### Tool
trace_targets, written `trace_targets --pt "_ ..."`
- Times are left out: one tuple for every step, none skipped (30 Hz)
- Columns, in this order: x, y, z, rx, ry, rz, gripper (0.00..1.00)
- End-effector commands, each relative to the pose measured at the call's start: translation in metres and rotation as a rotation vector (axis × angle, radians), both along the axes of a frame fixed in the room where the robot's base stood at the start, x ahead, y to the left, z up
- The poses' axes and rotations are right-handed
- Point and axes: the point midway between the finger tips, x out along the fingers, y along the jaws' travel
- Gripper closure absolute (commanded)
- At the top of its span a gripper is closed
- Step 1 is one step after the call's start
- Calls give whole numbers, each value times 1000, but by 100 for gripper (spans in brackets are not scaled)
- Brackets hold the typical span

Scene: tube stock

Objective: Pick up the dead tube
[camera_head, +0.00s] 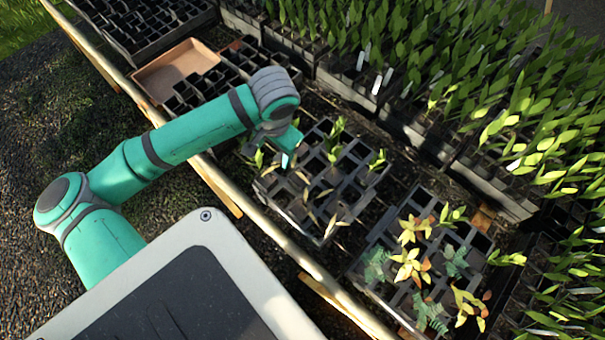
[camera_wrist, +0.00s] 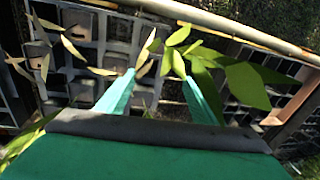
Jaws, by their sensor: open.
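My gripper (camera_head: 289,158) is open over the left part of a dark cell tray (camera_head: 350,196). In the wrist view my gripper (camera_wrist: 159,78) has its two teal fingers apart. A pale, dried seedling (camera_wrist: 146,55) stands at the left fingertip, and a green leafy seedling (camera_wrist: 205,58) stands by the right one. I cannot tell whether either touches a finger. More withered tan seedlings (camera_wrist: 50,38) show at the left of the wrist view. In the head view, dried tan plants (camera_head: 333,222) are in the tray's near part. The tubes' bodies are mostly hidden in their cells.
A tray of yellow and blue-green plants (camera_head: 408,262) lies at right. Dense green seedling trays (camera_head: 440,80) fill the back. An empty terracotta-coloured tray (camera_head: 176,68) is at upper left. A wooden rail (camera_head: 262,222) runs along the bench's near edge.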

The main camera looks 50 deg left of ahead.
Motion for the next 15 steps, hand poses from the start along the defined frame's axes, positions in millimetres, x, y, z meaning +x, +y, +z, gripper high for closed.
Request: trace_targets --pt "13 -18 9 -43 -1 -20 40" --pt "17 -28 14 -68 3 -27 40" --pt "22 -38 20 -97 6 -37 40" --pt "24 -46 24 -115 9 -43 40" --pt "26 -52 27 -131 13 -49 40" --pt "28 -58 31 -148 17 -57 40" --pt "30 -62 33 -157 18 -60 40" --pt "30 -65 34 -165 20 -62 40" --pt "31 -67 33 -173 23 -64 40" --pt "31 -68 31 -177 23 -65 40" --pt "31 -69 28 -180 24 -65 40" --pt "31 -69 22 -181 25 -65 40" --pt "30 -69 18 -181 25 -65 40" --pt "30 -69 13 -181 26 -65 40" --pt "30 -69 7 -179 25 -64 40"
